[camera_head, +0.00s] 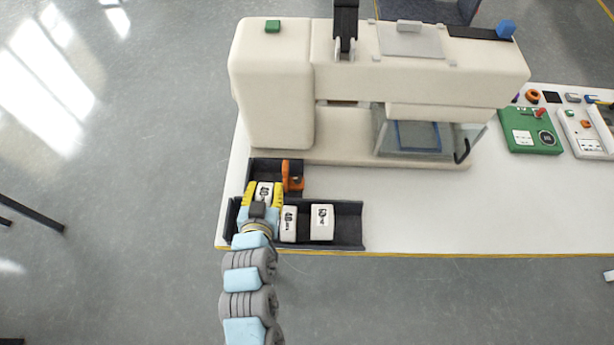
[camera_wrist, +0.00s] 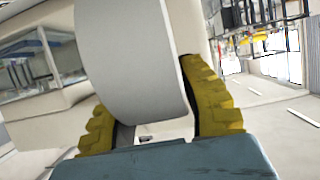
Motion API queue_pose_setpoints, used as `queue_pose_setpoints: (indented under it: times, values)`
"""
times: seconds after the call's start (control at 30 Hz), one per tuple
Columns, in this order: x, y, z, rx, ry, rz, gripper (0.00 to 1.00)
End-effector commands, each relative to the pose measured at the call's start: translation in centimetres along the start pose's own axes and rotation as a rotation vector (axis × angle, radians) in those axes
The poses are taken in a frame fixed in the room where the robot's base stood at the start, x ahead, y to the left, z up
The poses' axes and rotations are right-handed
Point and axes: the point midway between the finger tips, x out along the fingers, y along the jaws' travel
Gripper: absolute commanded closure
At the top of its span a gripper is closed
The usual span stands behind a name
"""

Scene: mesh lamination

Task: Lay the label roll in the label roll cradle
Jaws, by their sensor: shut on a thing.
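My gripper (camera_head: 264,190) has yellow fingers and is shut on a white label roll (camera_head: 264,192) with black print. In the wrist view the roll (camera_wrist: 130,60) is large and pale between the two ridged yellow fingers (camera_wrist: 165,125). The gripper is over the left part of the dark trays at the table's front left. A small dark holder (camera_head: 262,165) with an upright orange part (camera_head: 292,176) is just behind the roll. It may be the label roll cradle, but I cannot tell for sure. Contact between the held roll and the holder is not clear.
Two more white rolls, one (camera_head: 289,224) near my gripper and one (camera_head: 321,222) further right, lie in the dark front tray (camera_head: 350,225). A large cream machine (camera_head: 420,75) stands behind. The white table (camera_head: 430,215) is clear to the right, with a green device (camera_head: 531,131) beyond.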

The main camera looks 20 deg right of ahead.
Motion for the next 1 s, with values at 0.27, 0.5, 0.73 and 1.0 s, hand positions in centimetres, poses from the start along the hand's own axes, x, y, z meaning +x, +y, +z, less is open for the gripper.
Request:
queue_pose_setpoints:
  times: [0.27, 0.5, 0.73, 1.0]
  values:
    - [2.0, -1.6, 0.3, -0.006, 0.004, -0.017, 1.00]
    - [5.4, -2.5, 0.0, -0.006, 0.000, -0.015, 1.00]
    - [9.1, -3.5, 0.1, -0.007, 0.003, -0.016, 1.00]
    - [12.8, -4.3, 2.0, -0.008, 0.000, -0.015, 1.00]
